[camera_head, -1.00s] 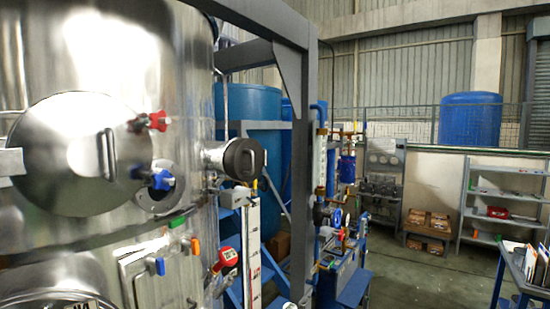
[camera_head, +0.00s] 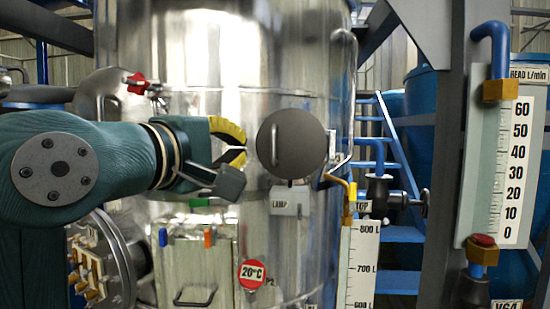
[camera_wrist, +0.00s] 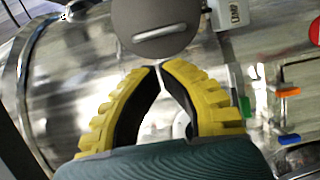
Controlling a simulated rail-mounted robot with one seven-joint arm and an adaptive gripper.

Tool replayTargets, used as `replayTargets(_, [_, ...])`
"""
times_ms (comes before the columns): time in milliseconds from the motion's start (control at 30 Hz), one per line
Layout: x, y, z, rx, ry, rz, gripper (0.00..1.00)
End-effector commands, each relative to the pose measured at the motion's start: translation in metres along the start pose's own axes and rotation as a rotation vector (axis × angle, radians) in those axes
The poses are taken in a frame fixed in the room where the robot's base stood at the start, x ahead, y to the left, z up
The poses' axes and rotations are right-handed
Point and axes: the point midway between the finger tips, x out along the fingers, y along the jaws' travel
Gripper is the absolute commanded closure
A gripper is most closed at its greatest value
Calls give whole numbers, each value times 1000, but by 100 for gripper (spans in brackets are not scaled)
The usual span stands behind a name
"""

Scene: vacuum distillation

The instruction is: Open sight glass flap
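The sight glass flap (camera_head: 283,160) is a dark grey disc with a vertical bar handle, on the front of the steel vessel (camera_head: 262,70). It faces me and hides what is behind it. In the wrist view the flap (camera_wrist: 135,15) is at the top, its light bar handle just beyond my fingertips. My gripper (camera_head: 243,151) has yellow-ribbed fingers and is just left of the flap. In the wrist view my gripper's tips (camera_wrist: 158,67) nearly meet, with a narrow gap and nothing held. I see no clear contact with the flap.
A lamp box (camera_head: 290,201) is just below the flap. A pipe and level scale (camera_head: 361,262) stand to the right. A red-handled clamp (camera_head: 137,83) is upper left.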

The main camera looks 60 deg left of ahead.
Motion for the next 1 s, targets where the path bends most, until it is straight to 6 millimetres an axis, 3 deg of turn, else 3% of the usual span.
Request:
replayTargets(167, [20, 3, -2, -13, 0, -7, 100])
replayTargets(533, [89, 3, -2, -11, 1, -5, 100])
replayTargets(700, [99, 1, -2, -8, 2, -3, 100])
replayTargets(1000, [99, 0, -2, -8, 3, -3, 100])
